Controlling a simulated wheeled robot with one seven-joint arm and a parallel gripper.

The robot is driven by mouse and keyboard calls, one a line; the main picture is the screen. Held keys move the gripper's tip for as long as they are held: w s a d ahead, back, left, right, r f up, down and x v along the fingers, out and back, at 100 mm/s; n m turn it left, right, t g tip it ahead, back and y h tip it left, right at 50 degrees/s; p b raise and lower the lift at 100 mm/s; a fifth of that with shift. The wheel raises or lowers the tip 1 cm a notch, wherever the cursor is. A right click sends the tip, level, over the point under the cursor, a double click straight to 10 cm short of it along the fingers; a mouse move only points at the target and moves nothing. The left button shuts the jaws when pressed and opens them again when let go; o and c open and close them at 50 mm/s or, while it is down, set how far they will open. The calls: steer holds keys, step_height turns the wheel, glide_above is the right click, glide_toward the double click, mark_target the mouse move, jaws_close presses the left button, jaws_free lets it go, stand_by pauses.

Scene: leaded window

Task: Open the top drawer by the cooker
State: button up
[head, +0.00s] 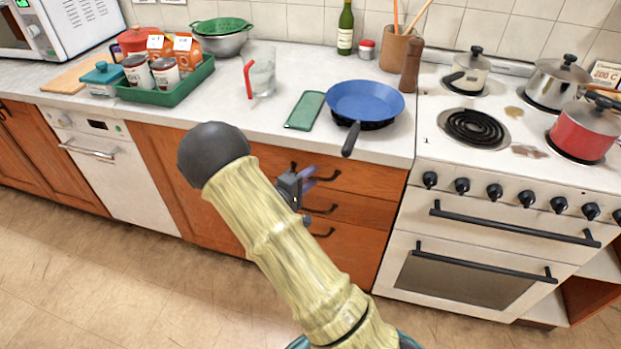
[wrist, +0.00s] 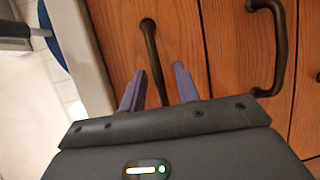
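The top drawer (head: 365,177) is a wooden front just under the counter, left of the cooker. It looks shut, flush with the front below. Its dark bar handle (head: 325,176) is partly hidden behind my gripper (head: 306,182). In the wrist view the picture is turned, with the counter edge at left. There the top drawer's handle (wrist: 148,45) runs down between the two purple fingers of my gripper (wrist: 158,85). The fingers are apart, one on each side of the handle, with gaps showing. I cannot tell how deep the handle sits between them.
The cooker (head: 500,236) stands to the right. A lower drawer's handle (wrist: 278,50) is close beside my gripper. The blue pan (head: 365,98) has its handle (head: 351,140) sticking over the counter's front part. A green board (head: 305,110) lies beside it. The floor (head: 130,290) at left is clear.

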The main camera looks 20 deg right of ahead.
steer(key=shift+w+d, duration=0.2)
steer(key=shift+d, duration=0.1)
jaws_close()
steer(key=shift+s+a, duration=0.1)
steer(key=shift+s, duration=0.05)
